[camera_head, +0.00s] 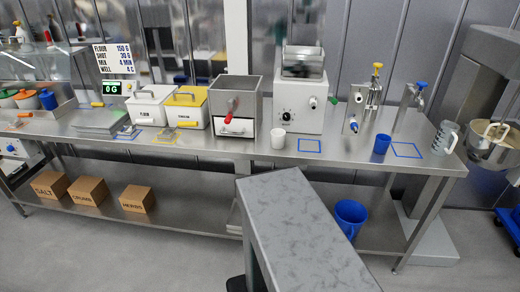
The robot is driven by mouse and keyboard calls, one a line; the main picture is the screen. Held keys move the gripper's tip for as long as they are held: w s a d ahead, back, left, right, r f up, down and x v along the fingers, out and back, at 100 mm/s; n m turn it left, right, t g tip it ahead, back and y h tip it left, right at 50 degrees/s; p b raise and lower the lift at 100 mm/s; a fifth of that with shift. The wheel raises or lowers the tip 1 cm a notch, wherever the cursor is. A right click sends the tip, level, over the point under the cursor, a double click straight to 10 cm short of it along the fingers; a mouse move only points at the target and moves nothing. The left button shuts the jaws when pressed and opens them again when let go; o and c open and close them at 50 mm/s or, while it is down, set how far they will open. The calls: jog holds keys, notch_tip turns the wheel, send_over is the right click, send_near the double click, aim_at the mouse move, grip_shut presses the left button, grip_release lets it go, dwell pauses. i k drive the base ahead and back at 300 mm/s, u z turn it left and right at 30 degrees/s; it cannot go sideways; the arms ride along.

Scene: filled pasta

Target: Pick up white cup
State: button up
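The white cup (278,138) stands upright on the steel workbench (345,172). It is small and plain, near the front edge, in front of the steel box with a white drawer and the white machine with a dial. Nothing touches it from above. A blue cup (381,144) stands further right on the same bench. My gripper is not in view.
A grey speckled slab (295,230) fills the foreground below the white cup. The white machine (299,100) and steel drawer box (234,105) stand behind the cup. A clear jug (445,138) stands at the right end. Bare bench lies right of the cup, around a blue outlined square (310,146).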

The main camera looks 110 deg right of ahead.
aim_at(278, 139)
jog(key=u, duration=0.25)
jog(key=k, duration=0.6)
jog(key=u, duration=0.4)
jog(key=k, duration=1.15)
jog(key=z, duration=0.95)
jog(key=k, duration=1.15)
jog(key=z, duration=0.15)
